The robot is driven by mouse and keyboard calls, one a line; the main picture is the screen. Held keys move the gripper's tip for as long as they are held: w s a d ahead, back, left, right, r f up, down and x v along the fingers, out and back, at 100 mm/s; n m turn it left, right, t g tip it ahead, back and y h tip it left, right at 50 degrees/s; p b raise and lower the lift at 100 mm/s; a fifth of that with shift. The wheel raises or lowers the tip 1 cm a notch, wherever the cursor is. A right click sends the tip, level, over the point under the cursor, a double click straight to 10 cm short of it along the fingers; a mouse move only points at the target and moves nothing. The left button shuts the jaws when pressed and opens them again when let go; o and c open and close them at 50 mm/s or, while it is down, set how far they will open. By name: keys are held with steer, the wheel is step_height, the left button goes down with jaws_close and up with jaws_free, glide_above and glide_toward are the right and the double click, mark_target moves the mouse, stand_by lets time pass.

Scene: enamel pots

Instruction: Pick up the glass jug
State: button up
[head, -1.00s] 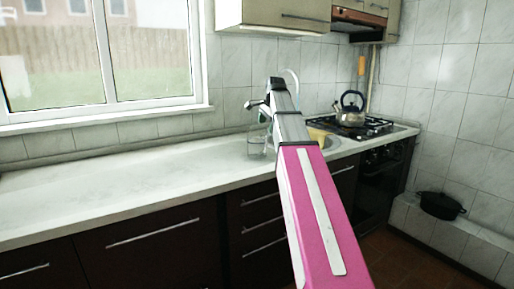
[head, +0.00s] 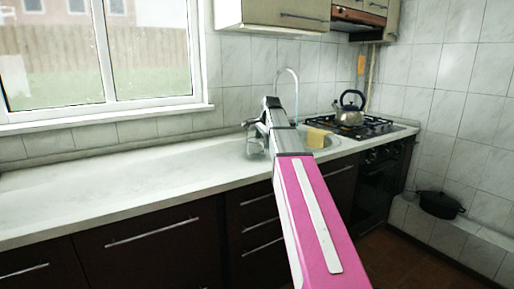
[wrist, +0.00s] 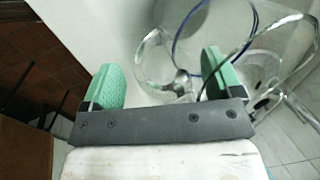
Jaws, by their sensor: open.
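The clear glass jug (head: 256,146) stands on the worktop, left of the sink, partly hidden by my arm and gripper. In the wrist view, clear glass (wrist: 183,80) with a thick curved loop, which looks like the jug's handle, shows between and beyond my fingers. A thin blue ring and more clear glass show to the right, behind the right finger. My gripper (wrist: 161,82) has two green fingers, spread apart. In the head view my gripper (head: 252,122) is just above and at the jug. I cannot tell whether a finger touches the glass.
The sink with its tall tap (head: 296,95) and a yellow cloth (head: 318,137) lies to the right. A kettle (head: 350,109) stands on the gas hob (head: 375,127). A black pot (head: 440,204) sits on a low ledge. The worktop (head: 110,181) to the left is clear.

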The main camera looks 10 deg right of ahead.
steer(key=c, duration=1.5)
steer(key=shift+o, duration=0.2)
